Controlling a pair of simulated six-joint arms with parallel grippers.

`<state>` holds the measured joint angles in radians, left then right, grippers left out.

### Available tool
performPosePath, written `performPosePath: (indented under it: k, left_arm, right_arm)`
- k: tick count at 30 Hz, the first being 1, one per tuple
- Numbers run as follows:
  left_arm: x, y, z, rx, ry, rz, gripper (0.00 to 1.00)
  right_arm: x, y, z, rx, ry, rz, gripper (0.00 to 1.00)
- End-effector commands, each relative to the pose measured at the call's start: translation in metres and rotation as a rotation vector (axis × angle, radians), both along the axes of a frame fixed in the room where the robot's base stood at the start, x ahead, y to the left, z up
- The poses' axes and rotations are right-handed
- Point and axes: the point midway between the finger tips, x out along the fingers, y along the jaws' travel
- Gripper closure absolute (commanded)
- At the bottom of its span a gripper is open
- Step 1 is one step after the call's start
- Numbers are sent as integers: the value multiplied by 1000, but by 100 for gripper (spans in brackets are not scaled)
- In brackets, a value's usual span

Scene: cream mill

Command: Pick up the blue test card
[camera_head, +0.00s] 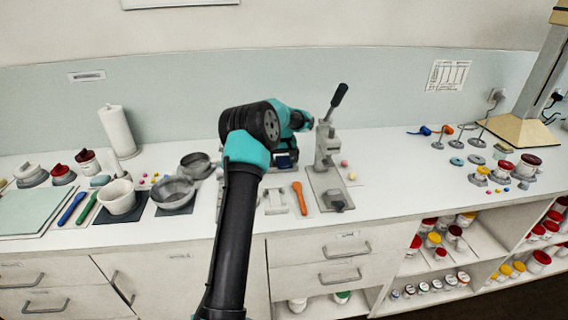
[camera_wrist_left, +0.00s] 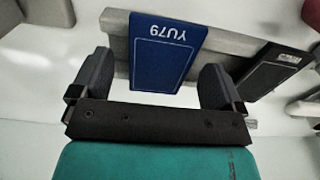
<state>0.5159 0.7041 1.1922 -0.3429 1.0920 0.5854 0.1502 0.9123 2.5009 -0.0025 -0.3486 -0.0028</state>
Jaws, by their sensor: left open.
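The blue test card (camera_wrist_left: 165,50) has white lettering that reads upside down in the left wrist view. It rests against a grey holder behind it. My left gripper (camera_wrist_left: 155,82) is open, with one finger on each side of the card's near part and visible gaps to both sides. The jaws are not closed on it. In the head view a dark blue patch, the card (camera_head: 286,160), shows just behind my left arm, which hides much of that spot. My right gripper is in neither view.
A dark panel (camera_wrist_left: 272,68) lies right of the card in the wrist view. In the head view, a lever press (camera_head: 326,150) stands close right of my arm, with an orange tool (camera_head: 299,198) in front. Metal bowls (camera_head: 176,190) stand left.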

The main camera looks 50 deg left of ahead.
Motion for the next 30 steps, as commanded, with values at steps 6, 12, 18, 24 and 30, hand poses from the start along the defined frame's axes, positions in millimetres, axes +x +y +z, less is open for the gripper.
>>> performPosePath:
  k: [6, 12, 18, 24, 30]
  left_arm:
    - [0, 0, 0, 0, 0, 0, 13]
    - [0, 0, 0, 0, 0, 0, 32]
    - [0, 0, 0, 0, 0, 0, 51]
    - [0, 0, 0, 0, 0, 0, 60]
    - [0, 0, 2, 1, -1, 0, 60]
  right_arm:
    - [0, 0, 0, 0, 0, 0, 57]
    - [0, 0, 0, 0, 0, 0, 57]
    - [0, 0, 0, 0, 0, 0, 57]
    - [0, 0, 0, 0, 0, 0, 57]
    - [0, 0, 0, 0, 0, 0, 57]
